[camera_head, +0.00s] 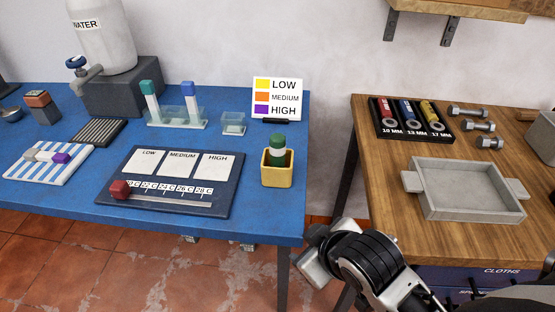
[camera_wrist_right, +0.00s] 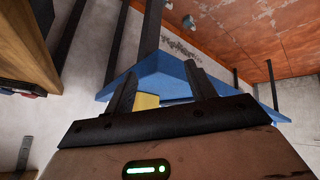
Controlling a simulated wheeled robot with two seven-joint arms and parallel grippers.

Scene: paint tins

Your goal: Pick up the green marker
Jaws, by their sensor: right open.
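A green-capped marker with a pale band (camera_head: 278,150) stands upright in a small yellow cup (camera_head: 278,173) near the right edge of the blue table. My right gripper (camera_head: 312,245) is in front of the table's right edge, nearer to me than the cup and apart from it. Its fingers are partly hidden in the head view. In the right wrist view the gripper (camera_wrist_right: 163,80) is open and empty, with part of the yellow cup (camera_wrist_right: 147,101) showing beyond the left finger. The marker cannot be made out there. My left gripper is not in view.
A wooden table (camera_head: 390,185) with a grey tray (camera_head: 470,190) stands right, across a gap.

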